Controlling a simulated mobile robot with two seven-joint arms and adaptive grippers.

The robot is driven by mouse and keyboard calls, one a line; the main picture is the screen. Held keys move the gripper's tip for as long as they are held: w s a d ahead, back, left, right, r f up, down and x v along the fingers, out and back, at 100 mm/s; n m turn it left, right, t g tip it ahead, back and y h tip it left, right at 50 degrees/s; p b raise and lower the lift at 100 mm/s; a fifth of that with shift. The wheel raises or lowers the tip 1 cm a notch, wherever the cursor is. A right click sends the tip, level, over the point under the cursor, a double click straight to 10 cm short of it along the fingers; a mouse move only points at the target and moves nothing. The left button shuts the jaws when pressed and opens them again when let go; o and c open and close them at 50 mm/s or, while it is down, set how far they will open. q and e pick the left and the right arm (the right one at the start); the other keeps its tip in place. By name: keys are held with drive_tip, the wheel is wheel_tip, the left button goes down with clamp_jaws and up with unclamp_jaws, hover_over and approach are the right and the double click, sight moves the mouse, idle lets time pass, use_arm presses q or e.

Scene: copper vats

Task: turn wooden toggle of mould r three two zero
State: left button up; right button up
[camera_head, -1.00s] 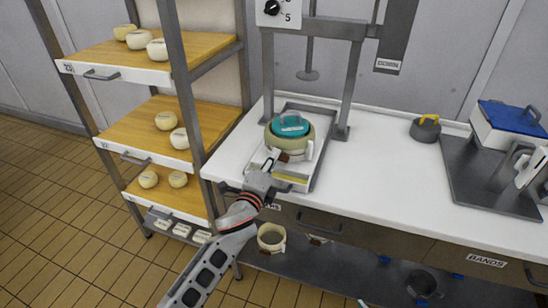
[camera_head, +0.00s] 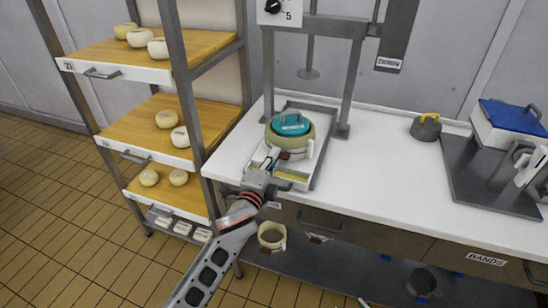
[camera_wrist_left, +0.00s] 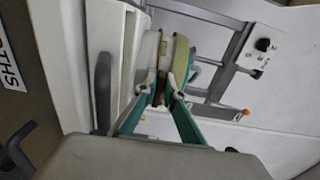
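A cream mould (camera_head: 308,150) with a teal lid (camera_head: 291,123) sits on a tray (camera_head: 318,168) under the press. A brown wooden toggle (camera_head: 284,155) is on its near side. My left gripper (camera_head: 272,156) reaches the toggle from the front. In the left wrist view the teal-lined fingers (camera_wrist_left: 160,88) come together closely on both sides of the brown toggle (camera_wrist_left: 161,77) and look shut on it. The mould's number cannot be read. A small pale tip at the bottom edge of the head view may be my right gripper (camera_head: 362,302); its fingers cannot be made out.
The press frame (camera_head: 355,85) rises behind the mould. A shelf rack (camera_head: 188,100) with pale round cheeses stands close on the left. The white counter (camera_head: 385,175) is clear to the right, up to a grey pot (camera_head: 425,129) and a blue-lidded box (camera_head: 510,118).

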use_arm(q)
drive_tip(key=shift+o, duration=1.3)
drive_tip(key=v, duration=1.2)
drive_tip(key=s+a+f+n+g+y, duration=0.1)
drive_tip(key=s+a+f+n+g, duration=0.1)
drive_tip(key=s+a+f+n, duration=0.3)
drive_tip(key=s+a+f+n+g+y, duration=0.1)
drive_tip(key=s+a+f+n, duration=0.4)
drive_tip(key=s+f, duration=0.5)
drive_tip(key=s+a+f+n+g, duration=0.3)
drive_tip(key=s+a+f+n, duration=0.1)
drive_tip(key=s+f+n, duration=0.3)
wheel_tip(320, 180, down, 3)
drive_tip(key=shift+s+a+r+y, duration=0.15)
drive_tip(key=shift+s+a+y, duration=0.25)
drive_tip(key=shift+s, duration=0.1)
